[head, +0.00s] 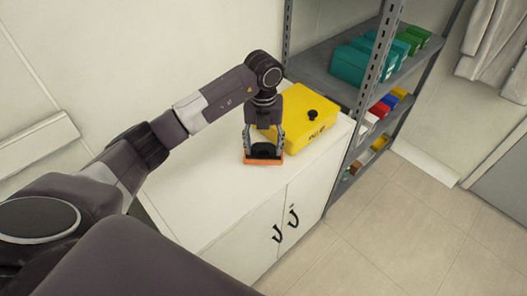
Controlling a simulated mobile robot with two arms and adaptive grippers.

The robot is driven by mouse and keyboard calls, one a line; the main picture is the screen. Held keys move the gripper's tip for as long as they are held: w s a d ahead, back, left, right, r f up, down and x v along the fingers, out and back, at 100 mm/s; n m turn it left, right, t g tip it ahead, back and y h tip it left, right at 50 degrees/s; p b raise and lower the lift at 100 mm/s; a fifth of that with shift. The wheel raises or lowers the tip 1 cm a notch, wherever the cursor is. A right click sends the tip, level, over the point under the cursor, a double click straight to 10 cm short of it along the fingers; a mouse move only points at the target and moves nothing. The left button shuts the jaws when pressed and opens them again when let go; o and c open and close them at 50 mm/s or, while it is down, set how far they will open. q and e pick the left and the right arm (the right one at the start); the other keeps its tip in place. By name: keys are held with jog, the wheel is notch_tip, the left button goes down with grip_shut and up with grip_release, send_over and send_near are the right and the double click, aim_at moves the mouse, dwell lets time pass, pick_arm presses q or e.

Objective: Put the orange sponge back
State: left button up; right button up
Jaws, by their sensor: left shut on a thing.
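The orange sponge (263,161) is at the fingertips of my left gripper (263,150), over the white cabinet top (205,185). The gripper points down and is shut on the sponge, with the dark fingers covering its middle. I cannot tell whether the sponge touches the cabinet top or hangs just above it. My right gripper is not in view.
A yellow box (308,124) with a black knob stands on the cabinet, right beside my left gripper. A grey shelf rack (330,84) with teal, green and other coloured bins stands to the right. The cabinet's left part is clear.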

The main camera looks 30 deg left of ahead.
aim_at(264, 154)
pick_arm(q)
notch_tip(264, 154, down, 3)
jog(key=shift+r, duration=0.2)
jog(key=shift+f, duration=0.3)
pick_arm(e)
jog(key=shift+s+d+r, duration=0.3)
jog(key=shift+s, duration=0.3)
pick_arm(q)
jog(key=shift+f, duration=0.15)
jog(key=o, duration=1.2)
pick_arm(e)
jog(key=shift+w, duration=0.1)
